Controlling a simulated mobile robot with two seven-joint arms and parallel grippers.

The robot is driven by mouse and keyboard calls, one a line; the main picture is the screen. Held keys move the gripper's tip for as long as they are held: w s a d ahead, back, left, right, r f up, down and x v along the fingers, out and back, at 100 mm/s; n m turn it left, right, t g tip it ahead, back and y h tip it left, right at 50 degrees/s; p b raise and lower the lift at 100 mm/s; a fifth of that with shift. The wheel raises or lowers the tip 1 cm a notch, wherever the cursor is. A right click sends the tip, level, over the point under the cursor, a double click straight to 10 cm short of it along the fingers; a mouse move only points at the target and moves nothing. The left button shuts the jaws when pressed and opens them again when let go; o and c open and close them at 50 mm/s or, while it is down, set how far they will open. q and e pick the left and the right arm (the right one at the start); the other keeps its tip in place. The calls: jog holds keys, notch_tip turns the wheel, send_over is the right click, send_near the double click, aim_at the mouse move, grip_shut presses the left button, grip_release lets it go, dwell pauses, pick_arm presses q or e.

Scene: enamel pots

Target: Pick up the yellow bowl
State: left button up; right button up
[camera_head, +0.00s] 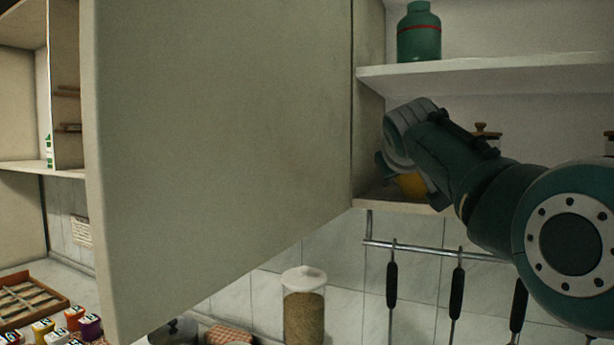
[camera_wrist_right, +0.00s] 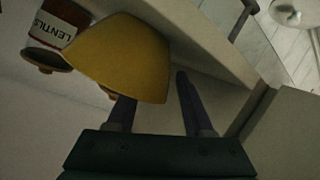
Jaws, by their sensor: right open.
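The yellow bowl (camera_head: 411,184) sits on the lower cabinet shelf, mostly hidden behind my right gripper (camera_head: 404,176) in the head view. In the right wrist view the bowl (camera_wrist_right: 120,58) is large and close, with its wide edge toward the gripper. My right gripper (camera_wrist_right: 156,92) is open there. The bowl's edge reaches into the gap between the fingers and covers the tip of the left-hand finger. The right-hand finger shows apart from the bowl. I cannot tell whether the bowl touches a finger. My left gripper is not in view.
A lentils jar (camera_wrist_right: 62,25) stands close beside the bowl. A green bottle (camera_head: 419,34) stands on the upper shelf (camera_head: 480,70). The open cabinet door (camera_head: 220,130) blocks the left side. Utensils hang from a rail (camera_head: 420,249) below. A lidded grain jar (camera_head: 304,310) stands lower down.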

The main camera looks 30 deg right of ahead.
grip_shut()
dwell(0.5)
